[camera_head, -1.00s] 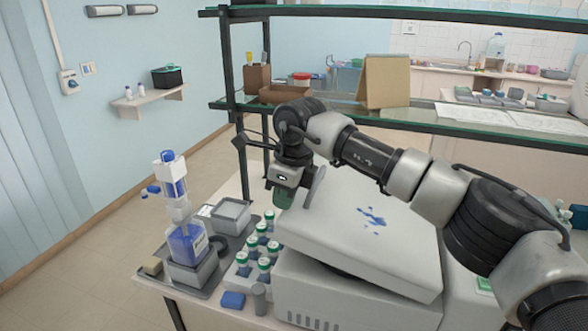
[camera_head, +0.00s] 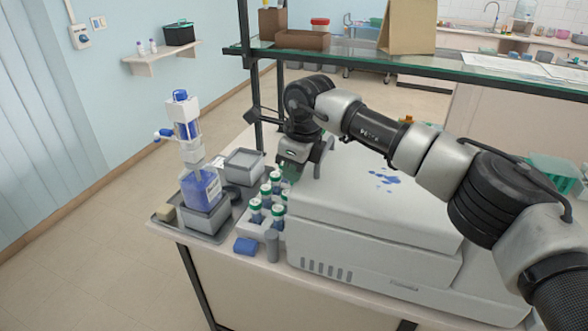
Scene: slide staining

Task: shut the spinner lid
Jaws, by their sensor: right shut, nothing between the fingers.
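The spinner (camera_head: 345,270) is a pale grey box on the bench at centre right. Its broad white lid (camera_head: 350,200) has blue stains on top and lies down over the body, with no dark gap showing along the front. My right arm reaches in from the right across the lid. My right gripper (camera_head: 289,172) points down at the lid's far left corner, its fingers shut and empty. The arm and gripper hide part of the lid's back edge, and I cannot tell if the fingertips touch the lid. My left gripper is out of view.
Several green-capped bottles (camera_head: 256,211) stand in a rack close left of the spinner. A dispenser bottle with blue liquid (camera_head: 201,187), a grey box (camera_head: 244,165) and a tray (camera_head: 164,213) are further left. A glass shelf (camera_head: 350,55) crosses behind.

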